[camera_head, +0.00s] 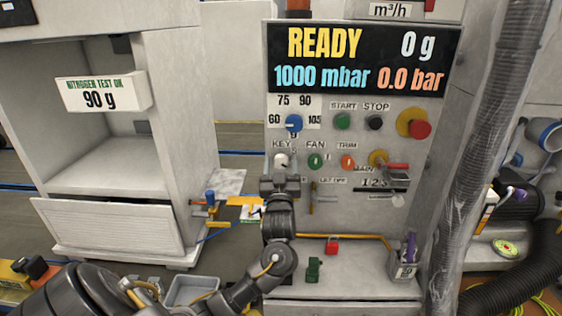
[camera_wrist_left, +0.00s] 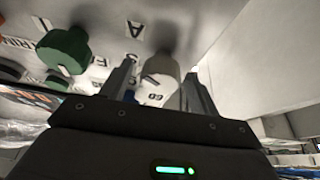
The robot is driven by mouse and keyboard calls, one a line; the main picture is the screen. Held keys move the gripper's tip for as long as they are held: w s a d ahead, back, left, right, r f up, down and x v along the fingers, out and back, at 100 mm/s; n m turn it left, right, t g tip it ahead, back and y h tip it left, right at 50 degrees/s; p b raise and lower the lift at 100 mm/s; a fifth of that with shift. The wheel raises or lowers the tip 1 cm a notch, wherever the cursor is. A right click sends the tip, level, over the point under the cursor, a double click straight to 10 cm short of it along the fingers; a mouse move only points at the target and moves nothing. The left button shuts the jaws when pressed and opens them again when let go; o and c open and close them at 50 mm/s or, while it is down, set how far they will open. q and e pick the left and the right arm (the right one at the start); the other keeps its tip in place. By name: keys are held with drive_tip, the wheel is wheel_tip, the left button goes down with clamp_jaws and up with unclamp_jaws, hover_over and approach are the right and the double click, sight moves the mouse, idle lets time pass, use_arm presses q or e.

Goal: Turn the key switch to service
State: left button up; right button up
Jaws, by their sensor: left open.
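The key switch (camera_head: 281,161) is a pale knob under the KEY label on the grey panel, left of the green FAN knob (camera_head: 315,161). My left gripper (camera_head: 281,176) is right in front of and just below it, and hides part of it. In the left wrist view, the open fingers (camera_wrist_left: 158,84) stand on either side of a pale knob (camera_wrist_left: 158,75), apparently the key switch. Whether they touch it is unclear. The switch's service mark cannot be read. My right gripper is not in view.
A blue selector knob (camera_head: 293,122) sits just above the key switch. The panel's lower ledge (camera_head: 345,281) holds a green block (camera_head: 314,268) and a red block (camera_head: 332,246).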

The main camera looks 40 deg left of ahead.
use_arm(q)
drive_tip(key=shift+w+a, duration=0.1)
drive_tip(key=c, duration=1)
drive_tip(key=shift+o, duration=0.2)
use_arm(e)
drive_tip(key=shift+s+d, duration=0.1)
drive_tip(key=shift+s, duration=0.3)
